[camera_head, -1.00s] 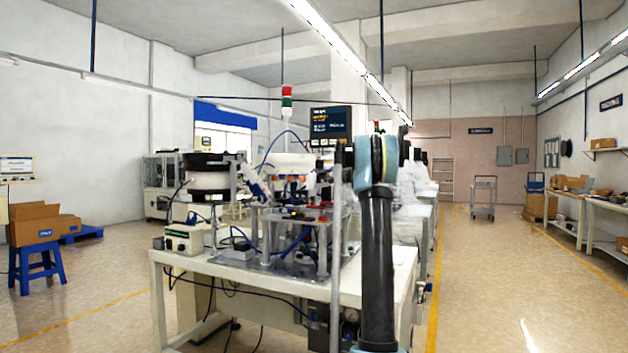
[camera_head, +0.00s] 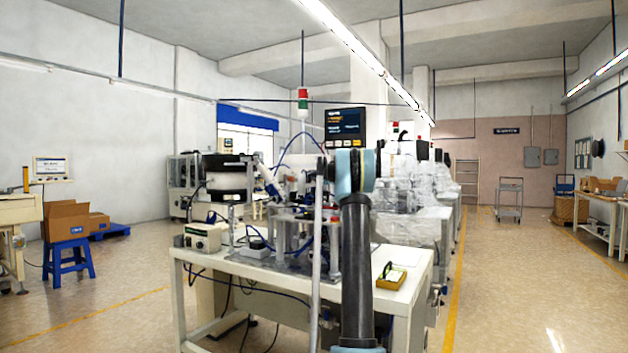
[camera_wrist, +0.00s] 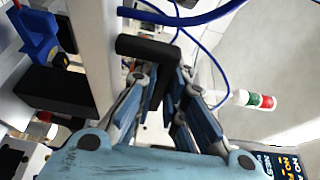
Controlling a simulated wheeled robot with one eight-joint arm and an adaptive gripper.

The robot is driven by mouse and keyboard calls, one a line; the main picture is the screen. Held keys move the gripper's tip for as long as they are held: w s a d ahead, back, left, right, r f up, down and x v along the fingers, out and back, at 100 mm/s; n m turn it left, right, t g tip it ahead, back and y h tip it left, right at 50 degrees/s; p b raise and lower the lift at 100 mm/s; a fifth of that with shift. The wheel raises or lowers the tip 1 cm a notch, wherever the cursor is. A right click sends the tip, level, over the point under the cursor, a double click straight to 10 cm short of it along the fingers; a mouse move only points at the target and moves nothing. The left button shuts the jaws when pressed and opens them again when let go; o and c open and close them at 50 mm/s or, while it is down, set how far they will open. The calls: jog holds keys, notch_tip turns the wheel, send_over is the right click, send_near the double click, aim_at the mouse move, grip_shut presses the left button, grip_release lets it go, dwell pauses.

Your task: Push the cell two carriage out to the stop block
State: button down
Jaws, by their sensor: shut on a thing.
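In the wrist view my gripper (camera_wrist: 172,80) has its fingers close together at the end of a short black handle (camera_wrist: 145,48), and it is shut on it. The handle sticks out sideways from a pale upright metal part (camera_wrist: 93,60). Fingers partly cover the handle's end, so the exact contact is hard to see. The bowl-feeder station (camera_head: 290,220) stands on a white bench (camera_head: 390,290) in the head view. There my own arm hides the gripper. I cannot pick out the cell two carriage or the stop block for certain.
Blue hoses (camera_wrist: 190,15) cross close to the fingers in the wrist view. A red-green signal lamp (camera_wrist: 253,100) shows at right.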

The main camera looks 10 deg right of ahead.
jog(key=shift+a, duration=0.35)
jog(key=c, duration=1.9)
grip_release()
jog(key=shift+w+a+f, duration=0.1)
jog(key=shift+w+f, duration=0.05)
jog(key=shift+d, duration=0.2)
jog(key=shift+s+d, duration=0.25)
jog(key=shift+s, duration=0.2)
jog(key=v, duration=1.1)
